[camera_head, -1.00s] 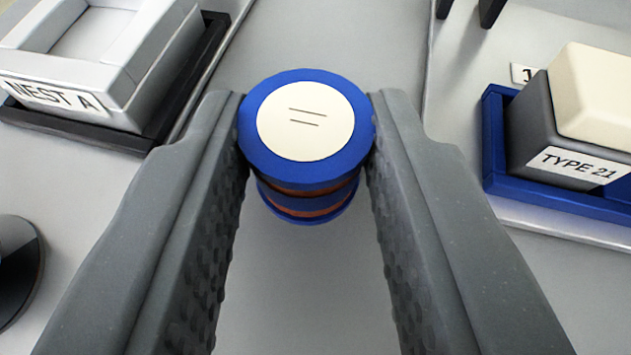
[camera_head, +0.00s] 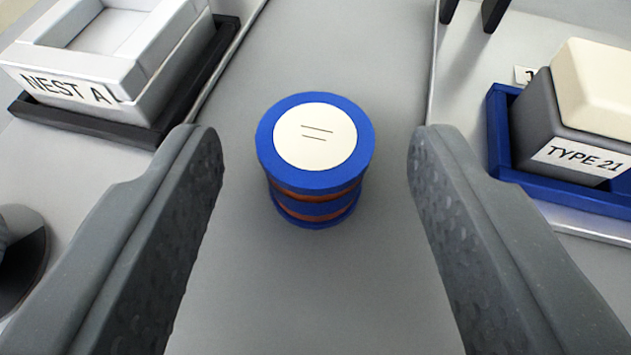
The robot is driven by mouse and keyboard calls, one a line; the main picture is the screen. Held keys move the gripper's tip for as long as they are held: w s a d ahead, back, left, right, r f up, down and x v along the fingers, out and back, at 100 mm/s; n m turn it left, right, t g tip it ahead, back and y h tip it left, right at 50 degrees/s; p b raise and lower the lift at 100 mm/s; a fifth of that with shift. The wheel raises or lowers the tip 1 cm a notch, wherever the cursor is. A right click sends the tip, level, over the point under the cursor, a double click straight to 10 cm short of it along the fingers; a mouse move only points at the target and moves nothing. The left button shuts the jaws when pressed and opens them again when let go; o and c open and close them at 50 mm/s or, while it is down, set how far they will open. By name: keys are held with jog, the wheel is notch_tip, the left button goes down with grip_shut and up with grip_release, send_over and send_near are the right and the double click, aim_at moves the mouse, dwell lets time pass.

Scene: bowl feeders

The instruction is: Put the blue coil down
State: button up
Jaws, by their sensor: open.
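The blue coil (camera_head: 314,160) stands upright on the grey surface in the middle of the view. It has blue flanges, copper-coloured winding and a white top disc with two dark lines. My gripper (camera_head: 313,160) is open, with one finger on each side of the coil. There is a clear gap between each finger and the coil, so neither touches it.
A white open box labelled NEST A (camera_head: 95,75) sits on a black base at the upper left. A grey and cream block labelled TYPE 21 (camera_head: 575,130) sits in a blue tray (camera_head: 495,140) at the right. A dark round object (camera_head: 20,262) is cut off at the left edge.

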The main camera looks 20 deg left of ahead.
jog(key=p+v, duration=0.1)
jog(key=v, duration=0.9)
jog(key=shift+d+r+p, duration=0.1)
jog(key=shift+p, duration=0.2)
jog(key=shift+s, duration=0.45)
